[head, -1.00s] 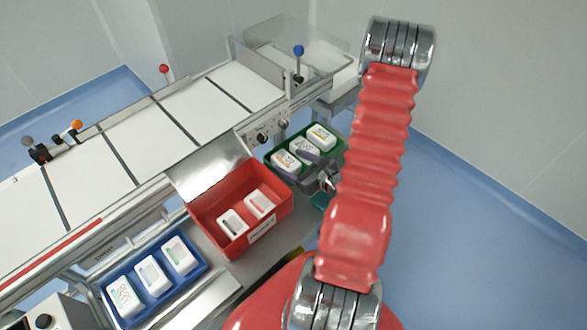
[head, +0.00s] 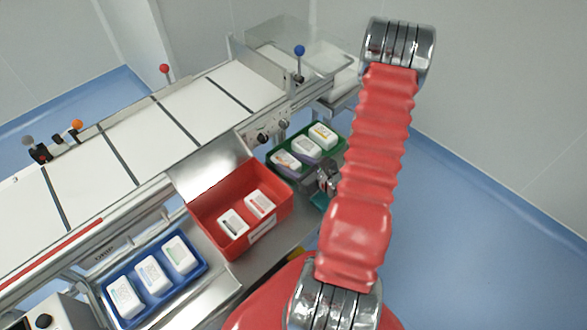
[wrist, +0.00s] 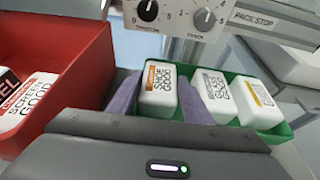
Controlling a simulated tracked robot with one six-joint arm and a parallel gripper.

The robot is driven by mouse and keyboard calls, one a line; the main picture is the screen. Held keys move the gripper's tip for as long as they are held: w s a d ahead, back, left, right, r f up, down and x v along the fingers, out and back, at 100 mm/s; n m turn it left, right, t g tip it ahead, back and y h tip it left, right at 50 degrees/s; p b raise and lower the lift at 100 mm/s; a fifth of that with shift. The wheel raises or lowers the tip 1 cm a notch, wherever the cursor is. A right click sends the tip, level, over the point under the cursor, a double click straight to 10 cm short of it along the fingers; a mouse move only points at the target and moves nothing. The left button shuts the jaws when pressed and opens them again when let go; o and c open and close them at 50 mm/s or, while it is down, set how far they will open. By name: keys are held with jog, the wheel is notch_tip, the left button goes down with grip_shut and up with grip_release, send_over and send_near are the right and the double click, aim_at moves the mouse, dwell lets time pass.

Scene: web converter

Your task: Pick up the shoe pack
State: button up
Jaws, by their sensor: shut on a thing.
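A white shoe pack (wrist: 158,88) with an orange label band stands between the two purple fingers of my gripper (wrist: 159,100) in the wrist view. The fingers are shut on its two sides. It is at the left end of the green tray (wrist: 285,129); I cannot tell whether it is clear of the tray floor. In the head view the pack (head: 285,161) shows at the tray's near left end, and my arm hides part of the gripper.
Two more white packs (wrist: 213,98) (wrist: 258,103) stand right of the held one in the green tray. A red bin (head: 236,207) with two packs is close on the left. A blue bin (head: 196,283) holds several packs. A control panel with knobs (wrist: 204,18) rises behind the tray.

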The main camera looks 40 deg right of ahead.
aim_at(293, 165)
jog(key=shift+s+d+f, duration=0.15)
jog(key=shift+s+f, duration=0.15)
jog(key=shift+f, duration=0.2)
notch_tip(293, 165, up, 9)
jog(key=shift+w+f, duration=0.1)
jog(key=shift+w, duration=0.05)
jog(key=shift+r, duration=0.55)
dwell(0.5)
